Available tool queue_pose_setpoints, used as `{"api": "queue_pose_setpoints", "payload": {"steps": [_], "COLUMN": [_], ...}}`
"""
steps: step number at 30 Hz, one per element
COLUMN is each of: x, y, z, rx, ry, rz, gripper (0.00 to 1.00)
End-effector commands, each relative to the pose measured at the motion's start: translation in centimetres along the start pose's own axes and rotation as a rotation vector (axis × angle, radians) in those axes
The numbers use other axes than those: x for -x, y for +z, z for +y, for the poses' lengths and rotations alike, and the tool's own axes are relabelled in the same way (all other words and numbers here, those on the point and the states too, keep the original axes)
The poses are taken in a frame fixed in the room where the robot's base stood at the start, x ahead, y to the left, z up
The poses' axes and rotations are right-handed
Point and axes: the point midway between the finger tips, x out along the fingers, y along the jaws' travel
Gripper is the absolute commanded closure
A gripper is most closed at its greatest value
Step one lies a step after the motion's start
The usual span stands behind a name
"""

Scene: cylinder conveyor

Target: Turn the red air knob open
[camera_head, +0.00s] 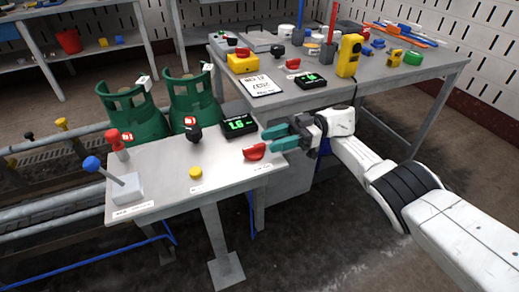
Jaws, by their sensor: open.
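A red half-round knob (254,152) sits on the right part of the small grey front table (158,172), near its back right edge. A small printed label lies just in front of it; its text is too small to read. My gripper (270,139), with green fingers, reaches in from the right. It is open, with its fingertips just above and to the right of the red knob in the picture. I cannot tell whether a finger touches the knob. A second red knob on a post (117,140) stands at the table's left end.
A black display reading about 1.6 (238,124) stands just behind the knob. A blue-topped lever (93,164), a yellow button (196,173) and a black knob (194,132) share the table. Green cylinders (190,97) stand behind. A cluttered workbench (400,84) is at the back right.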

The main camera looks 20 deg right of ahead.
Motion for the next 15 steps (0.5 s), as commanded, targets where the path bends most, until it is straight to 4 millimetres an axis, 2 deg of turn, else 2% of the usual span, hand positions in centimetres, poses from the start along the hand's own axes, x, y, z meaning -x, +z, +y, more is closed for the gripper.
{"api": "queue_pose_setpoints", "payload": {"steps": [1,4,15], "x": [1.0,2.5,4.6], "y": [0.7,0.6,0.1], "z": [0.1,0.1,0.1], "rx": [0.0,0.001,0.001], "ry": [0.003,0.001,0.0], "rz": [-0.002,-0.002,0.0], "gripper": [0.6,0.6,0.6]}}
